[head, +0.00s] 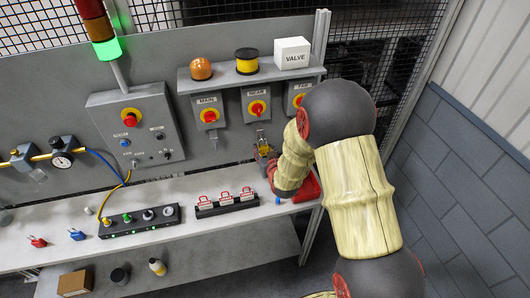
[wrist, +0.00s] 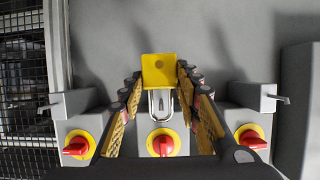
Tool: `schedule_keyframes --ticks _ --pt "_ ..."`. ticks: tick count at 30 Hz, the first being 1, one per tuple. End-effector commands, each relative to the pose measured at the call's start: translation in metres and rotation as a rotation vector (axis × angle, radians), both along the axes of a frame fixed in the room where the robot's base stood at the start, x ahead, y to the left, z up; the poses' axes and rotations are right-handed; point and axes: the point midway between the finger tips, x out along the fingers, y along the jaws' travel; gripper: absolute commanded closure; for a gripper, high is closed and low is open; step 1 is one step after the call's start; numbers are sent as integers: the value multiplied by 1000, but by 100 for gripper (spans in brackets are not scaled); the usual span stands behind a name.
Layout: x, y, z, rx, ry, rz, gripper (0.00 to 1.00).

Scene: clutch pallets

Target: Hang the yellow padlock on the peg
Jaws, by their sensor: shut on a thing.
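The yellow padlock (wrist: 158,70) is between the fingertips of my gripper (wrist: 158,78) in the wrist view, and my gripper is shut on it. Its metal shackle (wrist: 152,103) points towards the middle switch (wrist: 160,142). In the head view the padlock (head: 265,151) is upright below the SCAN switch (head: 257,107), shackle upwards, with my gripper beside it. Thin pegs stick out below the neighbouring switches, one at the left (wrist: 44,108) and one at the right (wrist: 282,98) of the wrist view. The middle peg is not clear behind the padlock. I cannot tell whether the shackle touches it.
The MAIN switch (head: 208,111) and FAN switch (head: 299,98) flank the middle one. A shelf (head: 222,82) is above. On the bench (head: 80,246) below stand a black rack with red-marked items (head: 227,202) and a red object (head: 308,187) beside my arm.

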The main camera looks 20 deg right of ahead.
Motion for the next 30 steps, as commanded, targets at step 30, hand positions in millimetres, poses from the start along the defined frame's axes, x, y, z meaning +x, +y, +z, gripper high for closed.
schedule_keyframes --ticks 30 --pt "22 0 -9 0 -2 0 95"
